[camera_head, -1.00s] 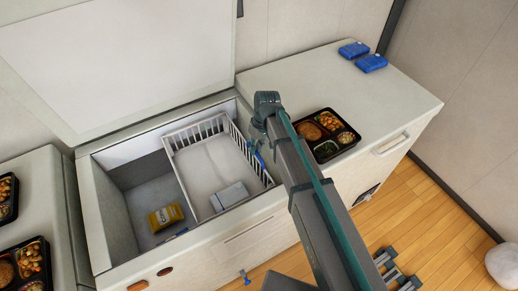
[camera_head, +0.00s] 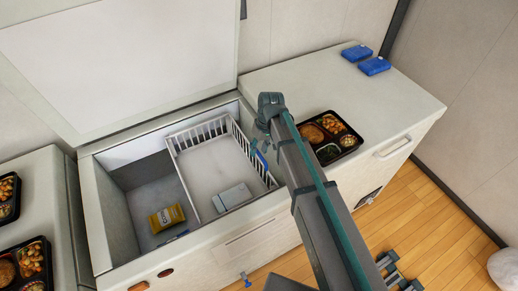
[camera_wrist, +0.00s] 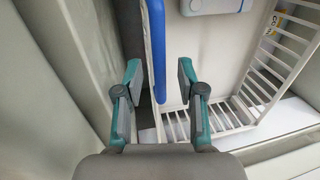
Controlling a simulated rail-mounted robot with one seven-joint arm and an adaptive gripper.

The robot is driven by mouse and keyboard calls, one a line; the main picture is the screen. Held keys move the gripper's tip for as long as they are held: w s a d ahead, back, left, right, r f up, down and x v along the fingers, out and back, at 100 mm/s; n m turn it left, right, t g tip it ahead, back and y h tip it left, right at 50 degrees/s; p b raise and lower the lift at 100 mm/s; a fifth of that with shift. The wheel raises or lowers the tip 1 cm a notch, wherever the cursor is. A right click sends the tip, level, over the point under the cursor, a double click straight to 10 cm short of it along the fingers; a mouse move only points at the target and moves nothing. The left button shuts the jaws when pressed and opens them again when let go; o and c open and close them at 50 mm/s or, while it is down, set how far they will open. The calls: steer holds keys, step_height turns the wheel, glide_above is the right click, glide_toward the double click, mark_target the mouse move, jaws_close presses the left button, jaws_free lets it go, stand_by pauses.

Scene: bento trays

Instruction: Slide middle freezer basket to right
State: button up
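A white wire basket (camera_head: 204,134) sits in the right part of the open chest freezer (camera_head: 110,258). A pale box (camera_head: 232,196) lies inside it. The basket's right side carries a blue handle (camera_head: 261,160), partly hidden by my arm. My gripper (camera_wrist: 158,72) is open in the wrist view, with one finger on each side of the blue handle (camera_wrist: 158,50). Both fingers show gaps to the handle, and nothing is held. In the head view my gripper is at the basket's right side, mostly hidden by my arm. The basket's slats (camera_wrist: 268,82) show right of the gripper in the wrist view.
The freezer bottom left of the basket is open, with a yellow box (camera_head: 166,218) low near the front. The lid (camera_head: 130,55) stands raised behind. A food tray (camera_head: 330,137) and blue packs (camera_head: 374,66) rest on the right counter (camera_head: 300,78).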

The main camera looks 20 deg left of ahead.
step_height(320, 180, up, 12)
steer(key=w+d, duration=0.1)
steer(key=shift+w+d+f, duration=0.15)
steer(key=shift+w+d, duration=0.1)
steer(key=shift+w, duration=0.15)
steer(key=shift+c, duration=0.2)
